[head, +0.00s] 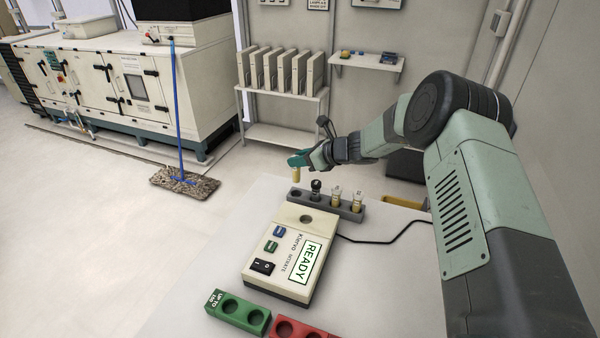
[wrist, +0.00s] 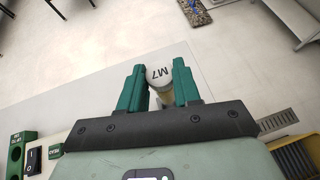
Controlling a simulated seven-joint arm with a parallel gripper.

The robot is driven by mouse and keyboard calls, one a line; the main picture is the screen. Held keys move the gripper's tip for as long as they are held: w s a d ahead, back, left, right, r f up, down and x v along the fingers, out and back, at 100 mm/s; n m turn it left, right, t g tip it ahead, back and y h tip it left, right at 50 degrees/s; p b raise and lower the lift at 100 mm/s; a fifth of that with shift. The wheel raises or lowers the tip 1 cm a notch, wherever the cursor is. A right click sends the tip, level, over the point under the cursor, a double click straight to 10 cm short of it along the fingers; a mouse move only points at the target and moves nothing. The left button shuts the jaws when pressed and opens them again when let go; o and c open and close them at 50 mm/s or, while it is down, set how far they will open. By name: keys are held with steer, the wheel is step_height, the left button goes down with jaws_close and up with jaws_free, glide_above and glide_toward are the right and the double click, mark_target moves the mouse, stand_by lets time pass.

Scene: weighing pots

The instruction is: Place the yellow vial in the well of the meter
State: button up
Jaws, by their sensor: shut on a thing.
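My gripper (head: 298,159) is shut on a yellow vial (head: 296,174) and holds it upright above the far left end of the grey rack. In the wrist view the vial's white cap (wrist: 158,74), marked M7, sits between the green fingers (wrist: 160,88). The cream meter (head: 272,247) lies on the table in front of the rack. Its screen reads READY. Its round well (head: 306,218) is at the far end and looks empty. The vial is apart from the meter, behind and above the well.
A green block (head: 237,312) and a red block (head: 290,328) with holes lie at the front. A black cable runs right from the meter.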

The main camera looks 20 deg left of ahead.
steer(key=s+d+r, duration=0.5)
steer(key=s+d, duration=0.2)
steer(key=s, duration=0.4)
steer(key=shift+s+d+f, duration=0.1)
steer(key=shift+s+f, duration=0.05)
steer(key=shift+f, duration=2.25)
steer(key=shift+s+d+f, duration=0.1)
steer(key=shift+f, duration=2.3)
steer(key=shift+f, duration=0.1)
steer(key=o, duration=1)
steer(key=shift+o, duration=0.2)
